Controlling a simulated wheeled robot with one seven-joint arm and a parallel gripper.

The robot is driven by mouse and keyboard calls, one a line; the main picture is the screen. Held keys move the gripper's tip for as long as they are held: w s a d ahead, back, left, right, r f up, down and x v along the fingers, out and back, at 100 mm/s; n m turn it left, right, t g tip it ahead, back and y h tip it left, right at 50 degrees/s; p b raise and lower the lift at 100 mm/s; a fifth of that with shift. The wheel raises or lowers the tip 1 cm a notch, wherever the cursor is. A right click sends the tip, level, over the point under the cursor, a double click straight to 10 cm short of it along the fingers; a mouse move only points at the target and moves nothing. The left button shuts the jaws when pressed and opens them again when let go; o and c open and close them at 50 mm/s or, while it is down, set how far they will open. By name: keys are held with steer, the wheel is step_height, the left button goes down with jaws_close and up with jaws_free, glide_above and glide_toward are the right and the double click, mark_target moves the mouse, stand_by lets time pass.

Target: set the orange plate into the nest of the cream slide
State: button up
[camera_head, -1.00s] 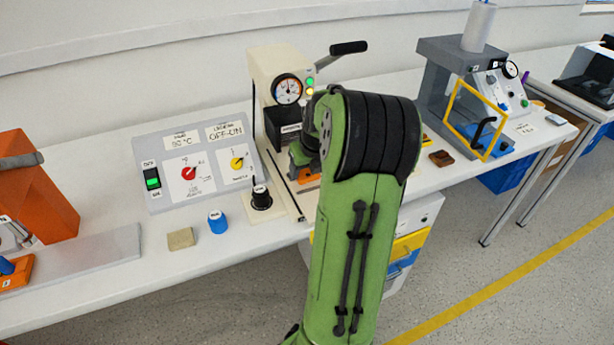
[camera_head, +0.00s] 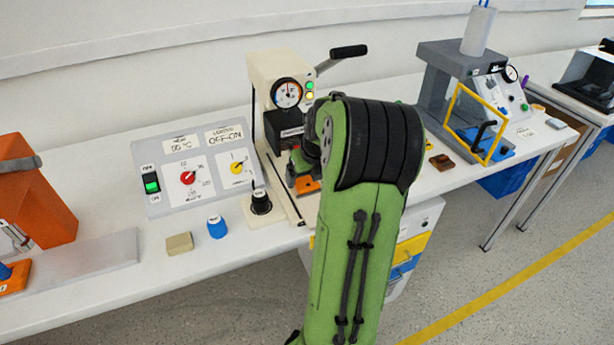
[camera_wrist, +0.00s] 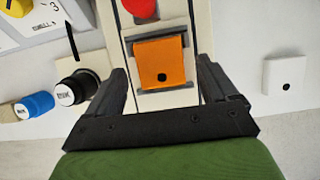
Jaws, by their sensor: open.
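The orange plate (camera_wrist: 160,64), with a dark round spot near its near end, lies on the cream slide (camera_wrist: 151,101) in the wrist view. Dark grey edges of the nest show at its far end and near corner. I cannot tell whether it sits fully down in the nest. My gripper (camera_wrist: 161,78) is open, with one dark finger on each side of the plate and slide, and a gap shows on both sides. In the head view the plate (camera_head: 307,186) shows below my gripper (camera_head: 303,163), partly hidden by my arm.
A cream press (camera_head: 270,70) with a gauge and black-handled lever stands behind the slide. A black knob (camera_head: 261,201) is left of the slide, with a blue knob (camera_head: 216,227) and tan block (camera_head: 179,243) farther left. The control panel (camera_head: 197,168) stands behind them.

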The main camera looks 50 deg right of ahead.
steer(key=p+v, duration=0.4)
steer(key=v, duration=0.7)
steer(key=w+a+r+n, duration=0.1)
steer(key=a+r+n, duration=0.1)
steer(key=a+n, duration=0.7)
steer(key=w+a+r+n, duration=0.1)
steer(key=a+r+n, duration=0.1)
steer(key=a+n, duration=0.75)
steer(key=s+a+n+t+y, duration=0.1)
steer(key=s+a+n, duration=0.4)
steer(key=n, duration=0.7)
steer(key=s+a+f+n+y, duration=0.1)
steer(key=s+a+n, duration=0.4)
steer(key=a+n, duration=0.4)
steer(key=n, duration=0.2)
steer(key=shift+s+f+n+t, duration=0.15)
steer(key=shift+s+n+t, duration=0.05)
steer(key=shift+n+t, duration=0.2)
